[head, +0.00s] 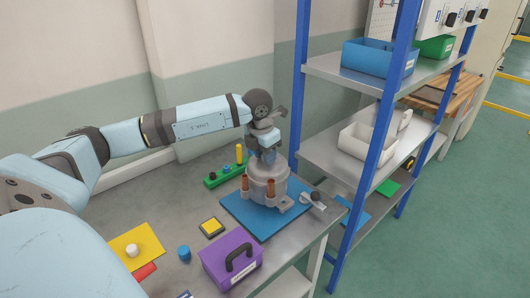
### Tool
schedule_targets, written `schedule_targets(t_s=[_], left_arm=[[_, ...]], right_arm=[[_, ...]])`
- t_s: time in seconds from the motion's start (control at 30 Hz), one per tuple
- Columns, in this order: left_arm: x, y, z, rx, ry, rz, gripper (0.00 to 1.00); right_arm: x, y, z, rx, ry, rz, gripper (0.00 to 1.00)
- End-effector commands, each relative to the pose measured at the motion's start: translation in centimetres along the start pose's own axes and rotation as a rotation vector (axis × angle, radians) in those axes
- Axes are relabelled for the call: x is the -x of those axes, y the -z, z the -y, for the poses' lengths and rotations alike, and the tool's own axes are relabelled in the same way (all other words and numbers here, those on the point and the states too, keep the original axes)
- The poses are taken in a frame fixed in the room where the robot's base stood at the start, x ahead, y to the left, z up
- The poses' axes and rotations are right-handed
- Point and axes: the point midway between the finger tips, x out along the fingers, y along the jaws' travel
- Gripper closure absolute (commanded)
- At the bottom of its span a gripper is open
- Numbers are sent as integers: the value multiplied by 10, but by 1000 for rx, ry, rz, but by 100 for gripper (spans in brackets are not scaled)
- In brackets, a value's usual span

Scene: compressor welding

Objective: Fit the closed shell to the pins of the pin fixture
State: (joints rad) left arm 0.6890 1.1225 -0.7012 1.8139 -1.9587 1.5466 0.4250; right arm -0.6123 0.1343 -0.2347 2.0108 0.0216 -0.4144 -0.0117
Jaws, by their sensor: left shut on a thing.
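The grey closed shell (267,184) stands upright over the blue base plate (240,217) on the metal table. My left gripper (267,156) comes down from above and is shut on the top of the shell. The far side of the shell and fixture is hidden. My right gripper is not in view.
A purple box with a black handle (231,262) stands in front. A green block with pegs (223,176) lies behind, left of the fixture. A small yellow-and-black block (211,227), blue cylinder (184,253) and yellow sheet (137,246) are left. A blue-post shelf (380,130) stands close at right.

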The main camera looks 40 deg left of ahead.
Motion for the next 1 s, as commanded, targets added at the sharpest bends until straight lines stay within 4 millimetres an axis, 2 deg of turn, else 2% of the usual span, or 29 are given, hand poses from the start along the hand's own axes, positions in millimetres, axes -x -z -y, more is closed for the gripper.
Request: schedule_targets(t_s=[0.33,1.0], left_arm=[[0,0,0,0,0,2,100],[-19,2,0,0,0,2,100]], right_arm=[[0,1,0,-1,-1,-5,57],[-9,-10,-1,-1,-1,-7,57]])
